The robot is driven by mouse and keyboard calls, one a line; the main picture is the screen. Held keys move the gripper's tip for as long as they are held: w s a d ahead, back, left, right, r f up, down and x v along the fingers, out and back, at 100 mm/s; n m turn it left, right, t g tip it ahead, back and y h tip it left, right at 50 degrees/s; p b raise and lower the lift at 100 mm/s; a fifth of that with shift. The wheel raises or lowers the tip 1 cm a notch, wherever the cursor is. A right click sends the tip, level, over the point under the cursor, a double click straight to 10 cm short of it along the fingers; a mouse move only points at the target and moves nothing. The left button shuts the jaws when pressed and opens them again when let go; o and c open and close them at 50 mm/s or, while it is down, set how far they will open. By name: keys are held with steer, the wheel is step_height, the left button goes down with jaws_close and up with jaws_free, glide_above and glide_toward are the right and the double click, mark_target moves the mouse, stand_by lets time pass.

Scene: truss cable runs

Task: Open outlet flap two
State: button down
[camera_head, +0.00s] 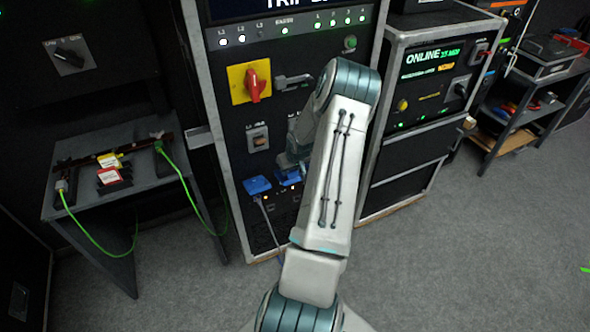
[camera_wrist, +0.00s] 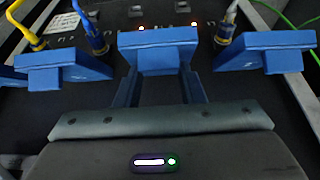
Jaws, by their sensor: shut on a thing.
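In the wrist view a row of blue outlet flaps runs across the dark panel. The middle flap (camera_wrist: 157,38) is straight ahead of my gripper (camera_wrist: 158,78), whose fingers are shut on it. The left flap (camera_wrist: 62,58) and right flap (camera_wrist: 265,42) stand on either side, each by a blue plug with a cable. I cannot read the flap numbers clearly, nor tell how far the middle flap is raised. In the head view one blue flap (camera_head: 257,185) shows low on the rack, a grey cable below it; my arm hides much of the rest.
The rack has a red rotary switch (camera_head: 254,84) on a yellow plate above the flaps. A side table (camera_head: 135,198) with green cables stands left. A second rack (camera_head: 410,165) stands right. Grey floor is clear at the lower right.

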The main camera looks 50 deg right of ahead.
steer(key=shift+w+a+r, duration=0.1)
steer(key=shift+w, duration=0.2)
steer(key=c, duration=0.9)
jaws_free()
steer(key=shift+w+f, duration=0.15)
steer(key=shift+f, duration=0.05)
steer(key=shift+s+r, duration=0.1)
steer(key=shift+s, duration=0.2)
steer(key=shift+s+r, duration=0.1)
steer(key=shift+r, duration=0.15)
steer(key=b+v, duration=0.1)
steer(key=v, duration=1.2)
steer(key=shift+r, duration=0.1)
